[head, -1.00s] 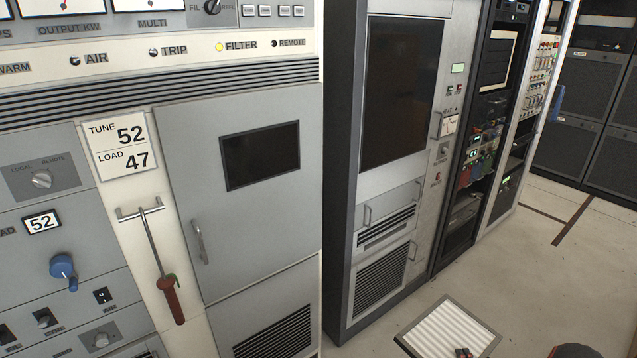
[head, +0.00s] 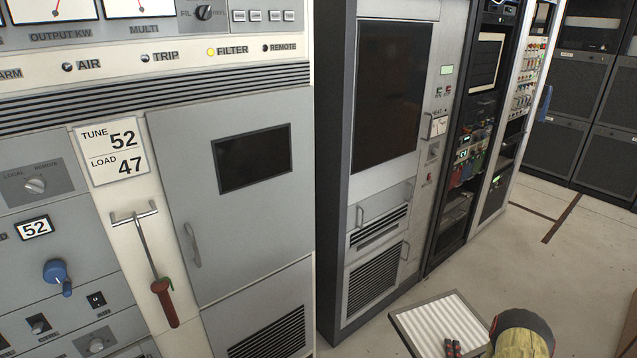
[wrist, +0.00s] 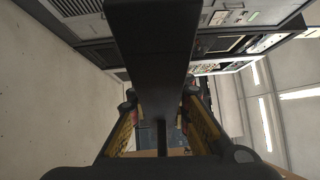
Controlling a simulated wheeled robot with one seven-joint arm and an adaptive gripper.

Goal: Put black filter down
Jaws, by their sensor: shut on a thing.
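The black filter (head: 402,330), a flat panel with a dark frame and white pleats, is at the bottom of the head view, tilted and apart from the cabinets. In the wrist view its dark frame (wrist: 152,45) runs edge-on up the middle and blocks much of the scene. My gripper (head: 453,347) is shut on the filter at its near side. Its yellow and black fingers lie on either side of the frame in the wrist view (wrist: 158,125). The filter's near end is cut off by the head view's lower edge.
A grey transmitter cabinet (head: 240,190) with a red-handled rod (head: 165,300) stands close on the left. More racks (head: 385,170) line the middle and back. Open pale floor (head: 520,265) lies to the right, with dark strips on it.

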